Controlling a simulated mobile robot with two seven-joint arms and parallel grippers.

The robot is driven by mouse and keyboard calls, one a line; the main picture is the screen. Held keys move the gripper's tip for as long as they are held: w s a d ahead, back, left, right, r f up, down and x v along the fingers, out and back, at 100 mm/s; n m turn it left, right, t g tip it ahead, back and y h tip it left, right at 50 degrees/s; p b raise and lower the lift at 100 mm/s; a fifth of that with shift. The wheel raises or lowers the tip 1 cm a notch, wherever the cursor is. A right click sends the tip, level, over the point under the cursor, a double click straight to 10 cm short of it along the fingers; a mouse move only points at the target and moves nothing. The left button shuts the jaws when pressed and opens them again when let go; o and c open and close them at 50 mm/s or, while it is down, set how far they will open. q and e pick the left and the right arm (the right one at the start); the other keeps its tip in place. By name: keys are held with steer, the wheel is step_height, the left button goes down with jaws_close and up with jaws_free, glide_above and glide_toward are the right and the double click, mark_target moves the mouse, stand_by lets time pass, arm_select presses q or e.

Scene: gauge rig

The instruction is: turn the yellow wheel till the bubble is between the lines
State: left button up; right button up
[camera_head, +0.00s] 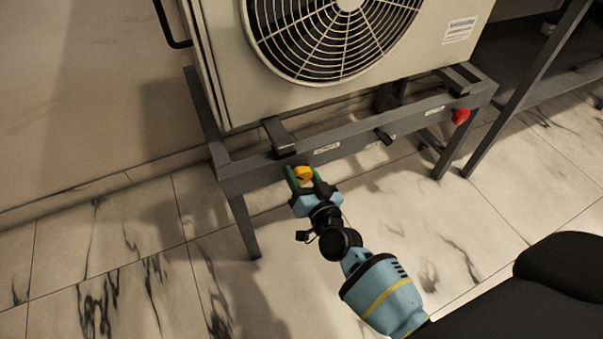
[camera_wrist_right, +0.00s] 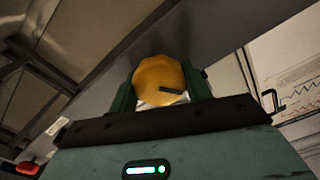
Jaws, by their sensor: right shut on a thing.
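The yellow wheel (camera_head: 303,173) sits on the front rail of the grey frame, below the left foot of the fan unit. My right gripper (camera_head: 301,180) reaches it from the front, with its green fingers on either side of the wheel. In the right wrist view the yellow wheel (camera_wrist_right: 160,80) shows between the two green fingers of the right gripper (camera_wrist_right: 163,90), which is shut on it. A dark mark shows on the wheel's face. I see no bubble or lines in either view. My left gripper is not in view.
The fan unit (camera_head: 300,50) stands on the grey frame (camera_head: 355,142). A red knob (camera_head: 460,116) is on the rail's right end, and a dark peg (camera_head: 384,137) sticks out mid-rail. A dark table stands at right. The marble floor in front is clear.

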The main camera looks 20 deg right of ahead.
mark_target(304, 179)
steer(key=m, duration=0.4)
steer(key=shift+f+m, duration=0.1)
steer(key=shift+m, duration=0.2)
steer(key=m, duration=0.4)
steer(key=shift+m+b, duration=0.35)
steer(key=shift+m, duration=0.05)
steer(key=o, duration=1)
steer(key=shift+d, duration=0.1)
steer(key=shift+c, duration=0.2)
steer(key=s+p, duration=0.1)
steer(key=s, duration=0.5)
steer(key=shift+s+d+p, duration=0.1)
steer(key=shift+s+p, duration=0.1)
steer(key=shift+p, duration=0.1)
steer(key=shift+s, duration=0.75)
